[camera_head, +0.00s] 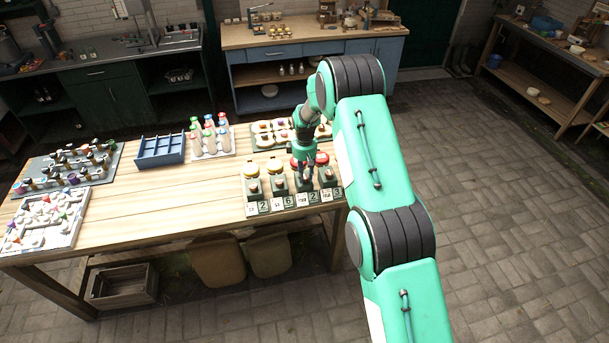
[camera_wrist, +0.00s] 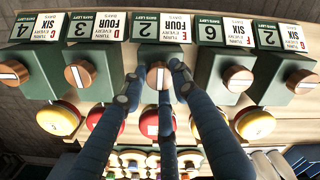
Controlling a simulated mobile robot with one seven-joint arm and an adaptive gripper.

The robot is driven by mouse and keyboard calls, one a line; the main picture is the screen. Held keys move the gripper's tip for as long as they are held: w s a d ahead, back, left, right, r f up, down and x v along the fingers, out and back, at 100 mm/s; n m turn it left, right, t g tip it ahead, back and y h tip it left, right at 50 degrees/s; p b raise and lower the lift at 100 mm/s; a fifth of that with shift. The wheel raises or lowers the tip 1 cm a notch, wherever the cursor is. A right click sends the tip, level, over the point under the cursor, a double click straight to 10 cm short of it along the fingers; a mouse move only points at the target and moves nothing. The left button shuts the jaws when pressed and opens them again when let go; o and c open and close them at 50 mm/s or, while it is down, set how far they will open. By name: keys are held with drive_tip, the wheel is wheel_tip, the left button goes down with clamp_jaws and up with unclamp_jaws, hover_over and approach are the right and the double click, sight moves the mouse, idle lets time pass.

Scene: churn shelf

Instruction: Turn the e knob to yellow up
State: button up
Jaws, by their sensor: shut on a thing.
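The e knob (camera_wrist: 158,75) is a brown round knob with a pale bar, on the green box labelled E, "four", with a 2 (camera_wrist: 160,28) in the wrist view. That view shows the row upside down. My gripper (camera_wrist: 156,82) has its blue fingers around the knob and is shut on it. The fingers cover part of the knob, so its exact turn is hard to read. A red disc (camera_wrist: 150,123) shows behind the knob. In the head view my gripper (camera_head: 304,172) is at the third box from the left and hides its knob.
Neighbouring units D (camera_wrist: 80,75) and F (camera_wrist: 238,79) stand close on either side, with red and yellow discs respectively. A blue tray (camera_head: 160,150) and a bottle rack (camera_head: 212,140) stand to the left on the wooden table (camera_head: 150,208). Free table lies at front left.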

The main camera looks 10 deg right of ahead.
sight(305, 176)
drive_tip(key=m+b, duration=0.2)
drive_tip(key=m, duration=0.1)
drive_tip(key=shift+f, duration=0.1)
drive_tip(key=m+b, duration=0.2)
drive_tip(key=m, duration=0.3)
drive_tip(key=shift+m+b, duration=0.35)
drive_tip(key=shift+m, duration=0.05)
drive_tip(key=m+b, duration=0.1)
drive_tip(key=m, duration=0.3)
drive_tip(key=shift+m, duration=0.3)
drive_tip(key=shift+m+b, duration=0.65)
drive_tip(key=shift+m, duration=1.65)
drive_tip(key=o, duration=1.1)
drive_tip(key=shift+o, duration=0.2)
drive_tip(key=shift+r, duration=0.2)
wheel_tip(305, 176, up, 12)
